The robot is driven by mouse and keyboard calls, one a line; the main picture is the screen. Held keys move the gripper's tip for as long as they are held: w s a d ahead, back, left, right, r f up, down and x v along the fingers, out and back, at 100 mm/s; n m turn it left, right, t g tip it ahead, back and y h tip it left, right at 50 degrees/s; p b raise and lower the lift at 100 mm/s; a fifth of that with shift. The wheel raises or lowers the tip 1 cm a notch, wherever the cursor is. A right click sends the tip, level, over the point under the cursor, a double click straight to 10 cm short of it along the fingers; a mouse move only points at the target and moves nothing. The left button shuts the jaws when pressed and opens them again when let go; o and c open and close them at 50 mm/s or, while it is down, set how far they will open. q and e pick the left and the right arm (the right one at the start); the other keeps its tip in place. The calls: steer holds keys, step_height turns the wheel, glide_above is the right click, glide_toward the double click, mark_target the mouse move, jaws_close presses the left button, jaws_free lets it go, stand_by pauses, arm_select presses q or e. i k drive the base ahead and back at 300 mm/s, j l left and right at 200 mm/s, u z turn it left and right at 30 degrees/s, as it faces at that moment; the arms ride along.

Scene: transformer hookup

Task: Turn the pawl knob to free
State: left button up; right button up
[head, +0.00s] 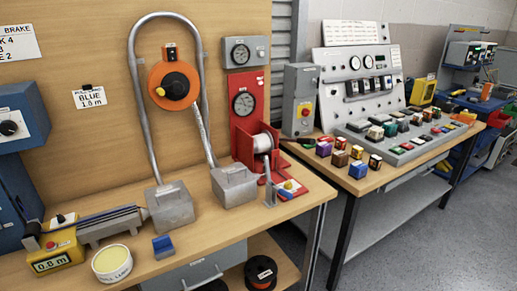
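Neither of my grippers is in view. No label that I can read names the pawl knob, so I cannot tell which knob it is. An orange disc (158,76) with a black round knob (176,86) is mounted on the wooden back panel, inside a bent grey pipe. A red stand (243,138) holds a dial gauge (244,103) and a pale spool (263,143). A small yellow knob (288,185) sits on its red base, near a grey upright post (270,192). The setting of these knobs is too small to tell.
The grey pipe (139,100) ends in two grey blocks (170,207) on the wooden bench (215,237). A yellow counter (54,258), a round tin (112,263) and a small blue block (163,247) lie front left. A second table with a control panel (360,75) stands right.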

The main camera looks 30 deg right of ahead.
mark_target(289, 185)
steer(key=z, duration=0.95)
